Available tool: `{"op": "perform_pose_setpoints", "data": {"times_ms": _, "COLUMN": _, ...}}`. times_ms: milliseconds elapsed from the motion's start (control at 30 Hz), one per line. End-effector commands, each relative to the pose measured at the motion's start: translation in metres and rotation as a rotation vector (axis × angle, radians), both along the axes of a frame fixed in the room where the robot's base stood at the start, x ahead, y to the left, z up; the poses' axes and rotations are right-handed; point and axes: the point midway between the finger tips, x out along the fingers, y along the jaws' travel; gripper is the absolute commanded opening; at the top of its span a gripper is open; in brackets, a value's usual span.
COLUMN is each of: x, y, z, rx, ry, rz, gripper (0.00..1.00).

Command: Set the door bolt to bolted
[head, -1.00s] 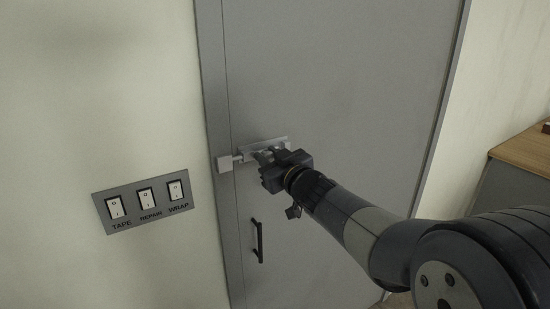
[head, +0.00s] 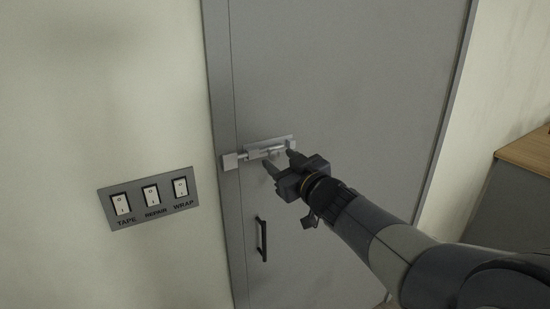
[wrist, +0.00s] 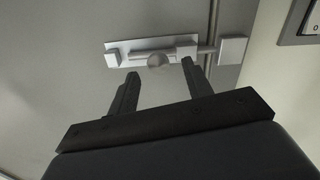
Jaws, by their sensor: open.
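The door bolt (head: 258,152) is a light metal plate with a sliding rod, fixed to the grey door (head: 330,80). Its rod spans the door edge and appears to reach the square keeper (head: 230,161) on the frame at left. In the wrist view the rod (wrist: 209,48) also runs to the keeper (wrist: 232,50), at right there. The round knob (wrist: 157,60) stands out from the bolt between my fingertips' directions. My gripper (head: 279,162) is open and empty, its fingertips just short of the bolt; the wrist view shows both fingers (wrist: 160,69) apart.
A black door handle (head: 261,239) is below the bolt. A switch panel (head: 150,198) marked TAPE, REPAIR and WRAP is on the wall at left. A wooden-topped cabinet (head: 528,152) stands at right. The door above the bolt is bare.

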Motion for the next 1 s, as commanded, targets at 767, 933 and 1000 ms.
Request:
{"op": "perform_pose_setpoints", "data": {"times_ms": 767, "x": -0.055, "y": -0.037, "z": 0.000, "rx": 0.001, "ry": 0.001, "rz": 0.000, "gripper": 0.48}}
{"op": "perform_pose_setpoints", "data": {"times_ms": 933, "x": -0.053, "y": -0.035, "z": -0.001, "rx": 0.000, "ry": 0.002, "rz": 0.001, "gripper": 0.48}}
{"op": "perform_pose_setpoints", "data": {"times_ms": 1000, "x": -0.049, "y": -0.033, "z": -0.001, "rx": 0.000, "ry": 0.002, "rz": 0.002, "gripper": 0.48}}
